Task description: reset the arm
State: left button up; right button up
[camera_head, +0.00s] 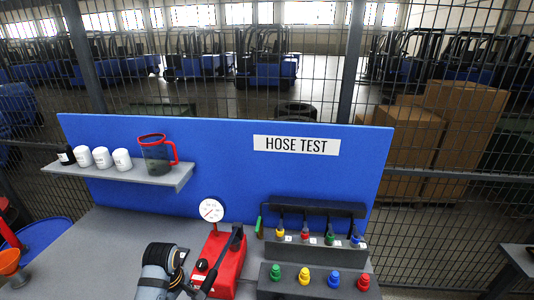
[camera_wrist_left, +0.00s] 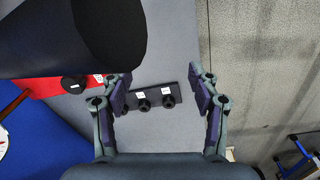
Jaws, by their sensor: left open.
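In the left wrist view my left gripper (camera_wrist_left: 163,88) is open, with nothing between its pads. Below it on the grey bench lies a dark strip (camera_wrist_left: 152,97) with black round knobs and white tags, framed between the fingers. In the head view a grey and black part of my arm (camera_head: 158,266) shows at the bottom, left of the red pump (camera_head: 226,262). The pump carries a black lever (camera_head: 225,258), tilted up to the right. The gripper's fingers cannot be made out there. My right gripper is in neither view.
A white gauge (camera_head: 211,210) stands behind the pump. A black rack (camera_head: 313,244) holds coloured hose ends; several coloured caps stand before it. A large dark cylinder fills the wrist view's upper left.

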pick_arm(q)
jog(key=s+m+t, duration=0.3)
jog(key=s+m, duration=1.1)
jog(key=s, duration=0.1)
notch_tip(320, 180, down, 34)
jog(key=s+a+g+b, duration=0.1)
jog(key=s+a+b, duration=0.2)
jog(key=b, duration=0.5)
jog(key=s+f+g+b, duration=0.1)
jog(key=s+f+b, duration=0.4)
jog(key=s+f, duration=1.2)
notch_tip(320, 180, down, 4)
jog(key=shift+s+a+y, duration=0.25)
jog(key=shift+a+y, duration=0.05)
jog(key=shift+a, duration=0.1)
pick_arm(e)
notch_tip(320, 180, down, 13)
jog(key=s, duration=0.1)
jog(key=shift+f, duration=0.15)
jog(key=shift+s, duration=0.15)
